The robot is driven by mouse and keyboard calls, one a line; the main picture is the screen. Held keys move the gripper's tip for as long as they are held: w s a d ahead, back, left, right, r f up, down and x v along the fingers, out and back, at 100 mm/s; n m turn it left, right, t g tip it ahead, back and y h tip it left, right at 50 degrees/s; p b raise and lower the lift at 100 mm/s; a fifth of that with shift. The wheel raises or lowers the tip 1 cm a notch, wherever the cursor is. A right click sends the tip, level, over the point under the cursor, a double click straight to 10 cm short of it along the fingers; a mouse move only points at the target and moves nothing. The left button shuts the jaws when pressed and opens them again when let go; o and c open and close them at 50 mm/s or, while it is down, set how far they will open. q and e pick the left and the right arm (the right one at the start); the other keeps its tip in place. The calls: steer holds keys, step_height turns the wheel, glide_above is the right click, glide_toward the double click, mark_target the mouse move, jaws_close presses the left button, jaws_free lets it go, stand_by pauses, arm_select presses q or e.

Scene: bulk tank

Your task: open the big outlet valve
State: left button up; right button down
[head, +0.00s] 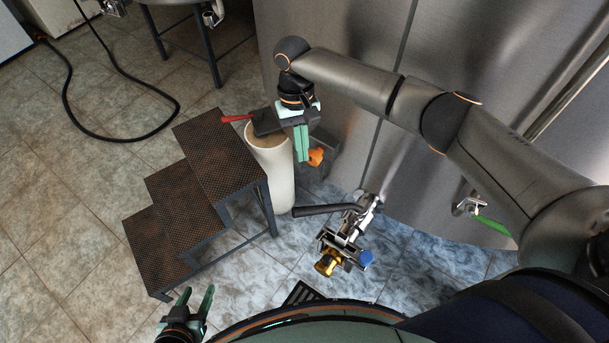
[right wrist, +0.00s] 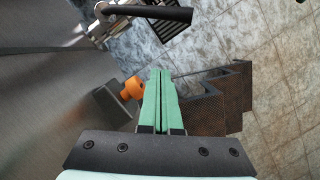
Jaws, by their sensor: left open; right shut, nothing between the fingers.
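The big outlet valve (head: 368,203) is a silver fitting low at the front of the steel tank. Its long black lever (head: 322,209) points left, roughly level; the lever also crosses the top of the right wrist view (right wrist: 150,13). Below the valve hang metal fittings with a yellow part (head: 326,264) and a blue knob (head: 365,258). My right gripper (head: 302,160) is shut and empty, above and left of the lever, apart from it. Its closed fingers show in the right wrist view (right wrist: 162,75). My left gripper (head: 196,300) is open and empty, low over the floor.
A dark step stool (head: 160,240) stands left of the valve. A grey box (head: 325,165) with an orange knob (head: 316,156) is close to my right gripper. A green-handled small valve (head: 490,224) sits right.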

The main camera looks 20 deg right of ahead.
mark_target(323, 209)
arm_select(q)
steer(key=shift+r+p, duration=1.1)
arm_select(e)
steer(key=s+f, duration=0.6)
steer(key=f, duration=0.2)
steer(key=shift+s+f, duration=0.25)
steer(key=shift+f, duration=0.05)
steer(key=shift+a, duration=0.1)
